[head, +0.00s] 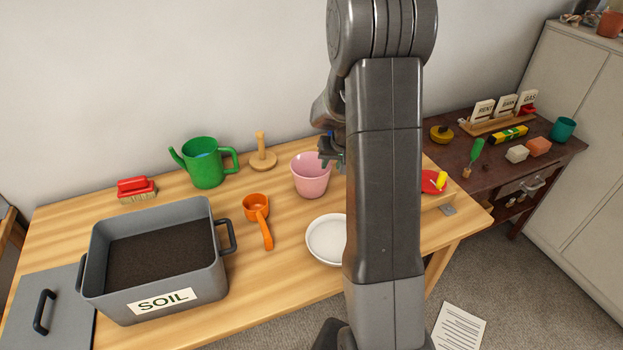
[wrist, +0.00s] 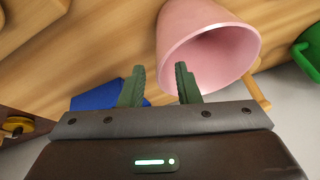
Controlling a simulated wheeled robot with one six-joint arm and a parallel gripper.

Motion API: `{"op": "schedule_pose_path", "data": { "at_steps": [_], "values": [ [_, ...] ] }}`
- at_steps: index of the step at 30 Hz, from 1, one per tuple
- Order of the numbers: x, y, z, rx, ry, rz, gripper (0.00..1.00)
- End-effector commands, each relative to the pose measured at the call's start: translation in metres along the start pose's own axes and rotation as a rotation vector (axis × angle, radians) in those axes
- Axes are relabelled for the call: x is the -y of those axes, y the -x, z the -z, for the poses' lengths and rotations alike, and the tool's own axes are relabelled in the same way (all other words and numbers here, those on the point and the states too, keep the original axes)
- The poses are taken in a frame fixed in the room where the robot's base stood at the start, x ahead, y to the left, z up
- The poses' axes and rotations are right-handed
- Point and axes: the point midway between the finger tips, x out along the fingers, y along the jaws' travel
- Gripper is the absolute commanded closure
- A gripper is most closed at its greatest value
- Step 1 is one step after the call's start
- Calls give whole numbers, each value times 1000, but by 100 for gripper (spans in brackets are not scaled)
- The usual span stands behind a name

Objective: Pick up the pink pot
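The pink pot (head: 309,178) stands upright and open-topped on the wooden table in the head view, left of my arm. My gripper (head: 327,157) is at the pot's right rim, partly hidden by my arm. In the wrist view the pot (wrist: 195,40) shows its wide mouth close to the green fingers. My gripper (wrist: 160,88) is open there, with a clear gap between the fingers. The pot's near rim edge appears in line with that gap. I cannot tell whether either finger touches the pot.
A white dish (head: 327,240), orange scoop (head: 258,212) and grey soil bin (head: 160,279) are nearer. A blue object (wrist: 95,99) shows beside the fingers. A dark side table (head: 485,180) stands right.

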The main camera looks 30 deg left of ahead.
Motion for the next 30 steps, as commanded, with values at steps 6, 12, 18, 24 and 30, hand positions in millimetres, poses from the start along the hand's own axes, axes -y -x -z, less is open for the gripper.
{"op": "schedule_pose_path", "data": {
  "at_steps": [6, 12, 18, 24, 30],
  "values": [
    [2, -29, 4, 4, -1, 0, 70],
    [2, -43, 4, 2, 0, 0, 70],
    [2, -44, 4, 1, 0, 0, 70],
    [2, -44, 4, 1, 0, 0, 100],
    [2, -44, 5, -1, 0, 0, 100]
  ]
}}
